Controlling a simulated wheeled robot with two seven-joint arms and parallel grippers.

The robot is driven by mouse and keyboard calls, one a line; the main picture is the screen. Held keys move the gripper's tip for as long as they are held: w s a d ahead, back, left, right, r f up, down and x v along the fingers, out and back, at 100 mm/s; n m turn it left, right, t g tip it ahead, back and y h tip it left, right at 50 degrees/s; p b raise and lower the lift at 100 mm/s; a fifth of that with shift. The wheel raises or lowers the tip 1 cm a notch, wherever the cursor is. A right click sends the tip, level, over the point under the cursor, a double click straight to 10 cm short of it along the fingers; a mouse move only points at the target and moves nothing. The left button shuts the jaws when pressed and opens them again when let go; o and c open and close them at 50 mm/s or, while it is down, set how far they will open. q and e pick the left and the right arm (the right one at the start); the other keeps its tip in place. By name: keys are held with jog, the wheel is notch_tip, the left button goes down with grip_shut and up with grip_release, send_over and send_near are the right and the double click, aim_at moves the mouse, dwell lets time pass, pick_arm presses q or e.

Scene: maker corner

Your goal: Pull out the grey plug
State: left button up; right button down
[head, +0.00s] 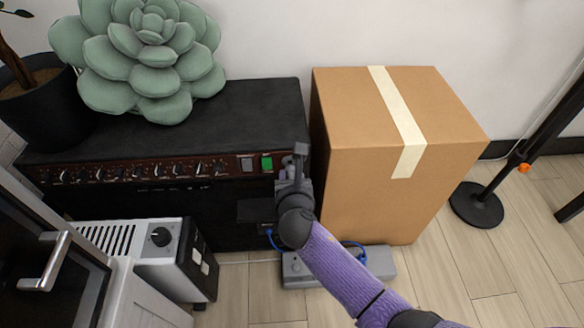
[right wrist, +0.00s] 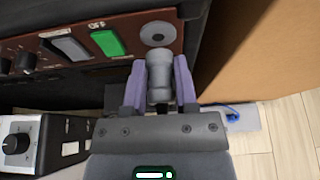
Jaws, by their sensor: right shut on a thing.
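The grey plug (right wrist: 160,72) is a short cylinder between the purple fingers of my right gripper (right wrist: 160,85), which is shut on it. Just above its end in the wrist view, a round grey socket (right wrist: 157,33) with a dark centre shows on the amplifier's brown panel. The dark centre looks uncovered; I cannot tell how wide the gap to the plug is. In the head view my right gripper (head: 296,172) is at the right end of the black amplifier (head: 240,100), and it hides the socket. My left gripper is not in view.
A cardboard box (head: 370,150) stands close to the right of my gripper. A grey power strip (head: 378,262) with blue cable lies on the floor below my arm. A white heater-like unit (head: 150,250) is at the lower left. A green switch (right wrist: 108,42) is beside the socket.

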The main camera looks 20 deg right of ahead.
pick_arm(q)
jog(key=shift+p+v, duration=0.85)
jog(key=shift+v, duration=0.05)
pick_arm(e)
jog(key=s, duration=0.2)
jog(key=s+a, duration=0.1)
jog(key=s, duration=0.1)
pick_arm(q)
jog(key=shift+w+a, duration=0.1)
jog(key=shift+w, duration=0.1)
